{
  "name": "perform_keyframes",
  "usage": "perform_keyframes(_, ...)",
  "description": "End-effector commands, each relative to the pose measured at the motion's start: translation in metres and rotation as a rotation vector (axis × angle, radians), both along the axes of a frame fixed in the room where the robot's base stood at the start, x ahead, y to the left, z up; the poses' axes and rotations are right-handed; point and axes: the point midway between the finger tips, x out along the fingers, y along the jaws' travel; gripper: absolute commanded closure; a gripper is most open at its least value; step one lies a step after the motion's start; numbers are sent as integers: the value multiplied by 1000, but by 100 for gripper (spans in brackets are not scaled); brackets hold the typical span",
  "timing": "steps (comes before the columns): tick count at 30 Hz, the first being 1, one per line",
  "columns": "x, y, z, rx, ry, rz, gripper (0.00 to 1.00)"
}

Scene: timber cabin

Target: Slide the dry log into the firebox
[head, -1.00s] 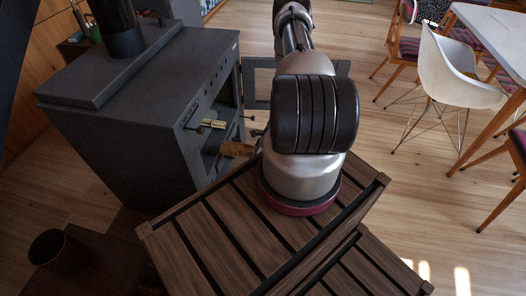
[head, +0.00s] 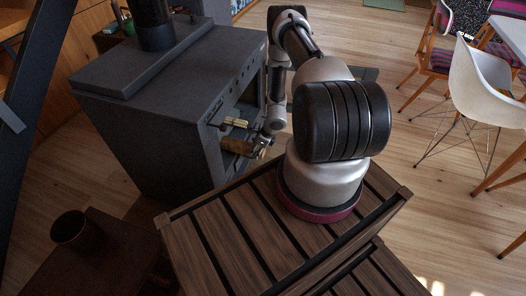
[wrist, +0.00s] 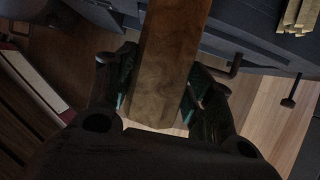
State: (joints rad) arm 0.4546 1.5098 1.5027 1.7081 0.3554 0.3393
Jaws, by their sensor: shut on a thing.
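The dry log (head: 238,146) is a brown, faceted piece of wood at the front of the dark grey stove (head: 150,105). In the wrist view the log (wrist: 168,60) runs up the picture from between my fingers. My gripper (head: 268,142) is shut on the log's near end, with a finger on each side in the wrist view (wrist: 163,95). The log's far end is at the firebox opening (head: 247,108); how deep it reaches inside I cannot tell. The gripper is outside the stove, and my arm hides part of the front.
A brass-coloured piece (head: 236,123) sticks out of the stove front just above the log. A slatted wooden top (head: 205,240) is below my arm. A dark cup (head: 72,228) stands at lower left. A white chair (head: 482,85) stands on open floor at right.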

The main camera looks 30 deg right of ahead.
Motion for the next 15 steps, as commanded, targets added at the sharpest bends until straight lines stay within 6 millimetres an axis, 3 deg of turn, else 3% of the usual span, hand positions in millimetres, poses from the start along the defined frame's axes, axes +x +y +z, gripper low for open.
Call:
perform_keyframes(5, 16, 13, 0, -2, -1, 2, 81)
perform_keyframes(15, 35, 27, -18, -1, 0, 2, 81)
